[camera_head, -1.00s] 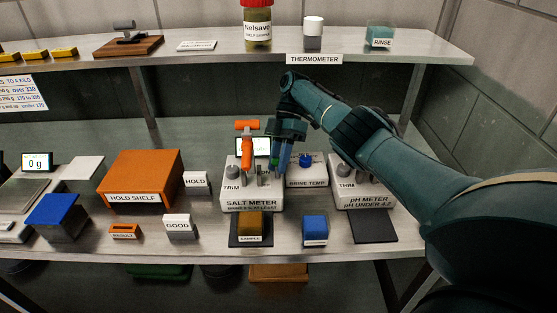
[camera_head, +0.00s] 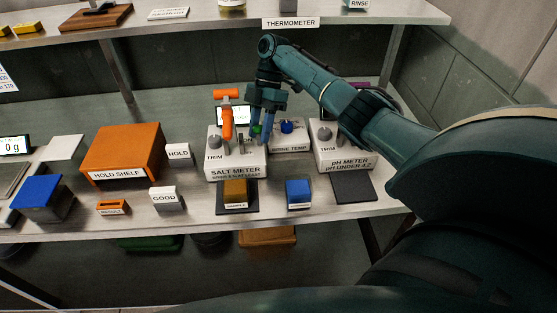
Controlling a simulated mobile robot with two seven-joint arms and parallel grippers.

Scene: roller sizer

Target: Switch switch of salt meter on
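The salt meter (camera_head: 236,171) is a white box labelled SALT METER on the lower bench. It has a grey TRIM knob, an orange lever-like part (camera_head: 228,118) standing at its top left, and a small upright metal piece (camera_head: 242,144) that looks like the switch. A small screen shows behind it. My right gripper (camera_head: 258,137) points down at the meter's back right, just right of the metal piece. Its fingers are close together, with a bit of green showing between or behind them. Whether they touch the meter or hold anything is unclear. My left gripper is out of view.
The pH meter (camera_head: 345,161) and a box with a blue knob (camera_head: 288,127) stand to the right. A brown sample block (camera_head: 235,193) and a blue block (camera_head: 298,192) sit in front. The orange hold shelf (camera_head: 124,149) is left. An upper shelf (camera_head: 200,25) runs behind.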

